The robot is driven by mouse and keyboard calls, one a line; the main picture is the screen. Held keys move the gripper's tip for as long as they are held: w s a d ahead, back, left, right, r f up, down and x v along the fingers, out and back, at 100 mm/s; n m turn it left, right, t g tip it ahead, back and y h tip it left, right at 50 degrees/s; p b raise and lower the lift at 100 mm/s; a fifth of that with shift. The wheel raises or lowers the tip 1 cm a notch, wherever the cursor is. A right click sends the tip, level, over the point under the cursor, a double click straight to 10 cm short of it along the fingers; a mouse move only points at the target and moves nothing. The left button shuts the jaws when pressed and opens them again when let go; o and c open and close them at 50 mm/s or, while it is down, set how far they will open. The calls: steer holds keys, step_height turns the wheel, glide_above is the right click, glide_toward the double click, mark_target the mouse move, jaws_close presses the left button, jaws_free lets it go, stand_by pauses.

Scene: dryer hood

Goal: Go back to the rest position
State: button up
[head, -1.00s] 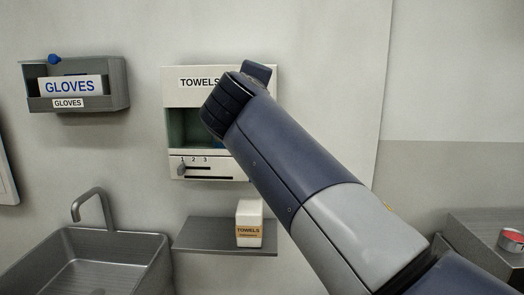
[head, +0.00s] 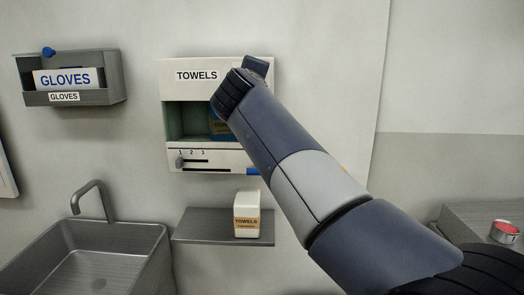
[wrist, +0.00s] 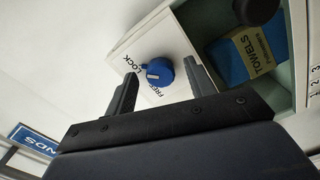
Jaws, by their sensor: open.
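My gripper (wrist: 161,70) is open in the wrist view, its two dark fingers apart with nothing between them. A blue knob (wrist: 160,71) shows beyond the fingertips on a white panel marked LOCK and FREE. Its small pointer appears to face the LOCK side. In the head view, my arm reaches up and left across the white towel dispenser (head: 209,156). It hides my fingers and the dispenser's upper right part.
A blue towels pack (head: 219,126) sits inside the dispenser. A white TOWELS box (head: 246,213) stands on the shelf (head: 205,226) below. A gloves holder (head: 114,83) hangs left, above a sink (head: 135,250). A red-topped tin (head: 505,231) stands on the right counter.

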steer(key=s+b, duration=0.3)
steer(key=s, duration=0.7)
steer(key=w+n+p, duration=0.9)
steer(key=n+p, duration=0.9)
steer(key=p, duration=0.1)
steer(key=shift+r, duration=0.15)
